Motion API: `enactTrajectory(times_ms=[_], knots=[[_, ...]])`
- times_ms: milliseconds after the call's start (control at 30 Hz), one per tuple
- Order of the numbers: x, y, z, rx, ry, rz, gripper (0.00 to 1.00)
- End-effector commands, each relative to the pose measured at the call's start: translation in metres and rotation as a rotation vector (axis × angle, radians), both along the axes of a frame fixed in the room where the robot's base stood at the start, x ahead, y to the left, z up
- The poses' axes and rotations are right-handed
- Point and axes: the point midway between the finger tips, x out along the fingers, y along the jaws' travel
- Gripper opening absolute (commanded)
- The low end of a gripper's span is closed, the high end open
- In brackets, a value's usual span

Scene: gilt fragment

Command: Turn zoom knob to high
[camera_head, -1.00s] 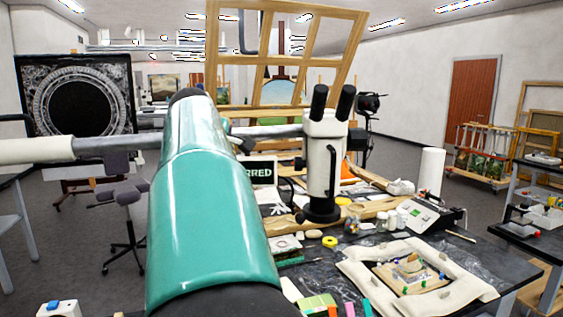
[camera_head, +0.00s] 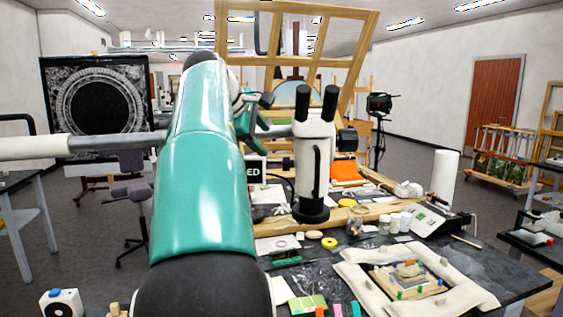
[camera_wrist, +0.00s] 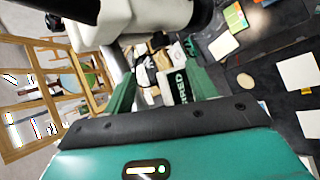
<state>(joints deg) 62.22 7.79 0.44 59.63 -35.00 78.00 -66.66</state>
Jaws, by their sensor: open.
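The microscope (camera_head: 311,160) stands upright on the workbench, with a white body, two black eyepieces on top and a round black base. I cannot clearly single out its zoom knob. In the wrist view, the microscope's white body (camera_wrist: 130,14) lies across the top, close to my gripper. My gripper (camera_wrist: 160,88) is open, with its two green fingers apart and nothing between them. In the head view, my gripper (camera_head: 254,112) is partly hidden behind my teal arm, just left of the microscope at about eyepiece height, apart from it.
A wooden frame (camera_head: 372,50) rises behind the microscope. A dark sign (camera_head: 253,170) stands left of it. The floor at left is partly open.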

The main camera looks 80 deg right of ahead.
Motion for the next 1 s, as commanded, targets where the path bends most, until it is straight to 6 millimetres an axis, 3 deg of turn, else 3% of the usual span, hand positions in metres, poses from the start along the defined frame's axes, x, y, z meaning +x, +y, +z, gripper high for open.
enactTrajectory(times_ms=[600,1000], knots=[[-0.030,-0.079,-0.075,0.001,-0.001,0.002,0.57],[-0.033,-0.085,-0.081,0.000,-0.001,0.004,0.57]])
